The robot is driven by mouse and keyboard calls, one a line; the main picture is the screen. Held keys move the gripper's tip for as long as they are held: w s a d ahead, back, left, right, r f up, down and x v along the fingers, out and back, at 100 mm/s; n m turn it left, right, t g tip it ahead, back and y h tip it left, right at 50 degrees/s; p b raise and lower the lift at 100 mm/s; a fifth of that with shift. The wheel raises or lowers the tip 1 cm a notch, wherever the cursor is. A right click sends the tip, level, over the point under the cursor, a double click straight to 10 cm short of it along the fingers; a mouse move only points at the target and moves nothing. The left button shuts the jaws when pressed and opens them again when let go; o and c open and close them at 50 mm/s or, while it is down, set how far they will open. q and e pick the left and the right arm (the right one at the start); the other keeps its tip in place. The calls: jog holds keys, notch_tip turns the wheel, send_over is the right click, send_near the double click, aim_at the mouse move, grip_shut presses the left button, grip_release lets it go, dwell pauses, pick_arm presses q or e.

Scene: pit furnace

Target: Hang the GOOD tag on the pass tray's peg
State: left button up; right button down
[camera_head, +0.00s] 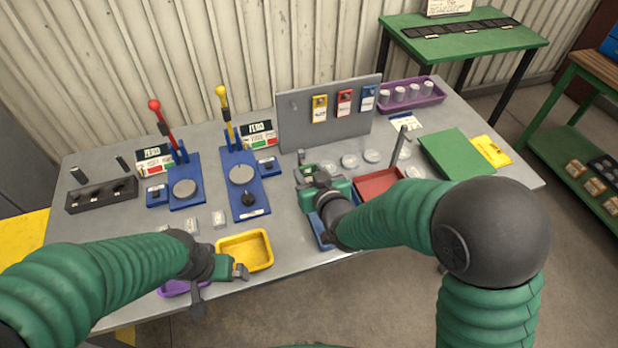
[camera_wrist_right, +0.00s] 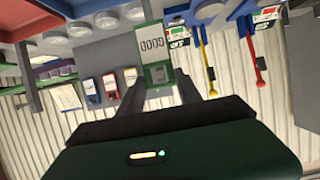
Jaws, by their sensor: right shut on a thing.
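The green and white GOOD tag (camera_wrist_right: 154,45) is between the fingers of my right gripper (camera_wrist_right: 160,97), its lettering inverted in the wrist view. In the head view my right gripper (camera_head: 318,178) is shut on it above the table's middle, and the tag (camera_head: 307,169) shows only in part. A blue tray (camera_head: 322,232) lies below that gripper, partly hidden by it. A red tray (camera_head: 378,184) lies to its right, with a dark upright post (camera_head: 398,147) close by. I cannot tell which tray is the pass tray. My left gripper (camera_head: 220,283) is open and empty by the yellow tray (camera_head: 246,236).
A grey board (camera_head: 300,123) holds yellow, red and blue tags behind the right gripper. Two blue lever presses (camera_head: 240,190) stand left of it. Round pale pieces (camera_head: 349,160) lie on the table. A green folder (camera_head: 456,153) lies at the right.

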aim_at(306, 166)
jog(key=shift+w+d+f, duration=0.1)
jog(key=shift+w, duration=0.95)
jog(key=shift+w+a+f, duration=0.15)
jog(key=shift+a+f, duration=0.1)
jog(key=shift+w+a+f+b, duration=0.25)
jog(key=shift+w+a+b, duration=0.15)
jog(key=shift+a+b, duration=0.15)
pick_arm(q)
jog(key=shift+d+f, duration=0.35)
jog(key=shift+f, duration=0.15)
pick_arm(e)
jog(key=shift+d, duration=0.4)
pick_arm(q)
jog(key=shift+a, duration=0.1)
pick_arm(e)
jog(key=shift+a, duration=0.1)
jog(key=c, duration=0.7)
grip_release()
jog(key=shift+a, duration=0.2)
jog(key=shift+c, duration=0.2)
pick_arm(q)
jog(key=shift+a, duration=0.15)
pick_arm(e)
jog(key=shift+d, duration=0.15)
